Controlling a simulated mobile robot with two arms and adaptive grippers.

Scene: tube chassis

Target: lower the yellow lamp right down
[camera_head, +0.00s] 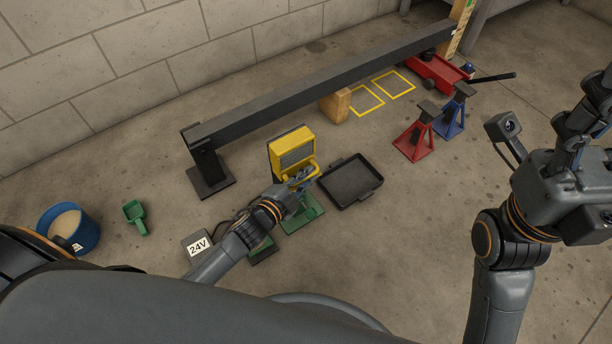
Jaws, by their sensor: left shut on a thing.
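The yellow lamp (285,143) is a boxy yellow housing with a grey face, standing in the middle of the camera_head view. It sits above a green base (302,216) on the floor. My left gripper (303,179) is shut on the lower right part of the lamp. The fingers and wrist hide the lamp's lower part and much of what joins it to the base. My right gripper (592,115) is at the right edge, far from the lamp and partly cut off, so its jaws do not show clearly.
A dark beam (320,88) runs behind the lamp. A black tray (351,182) lies close on its right. A grey 24V box (196,243), green scoop (135,214) and blue bucket (84,236) are left. Red (414,140) and blue stands (452,118) are right. The right foreground floor is clear.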

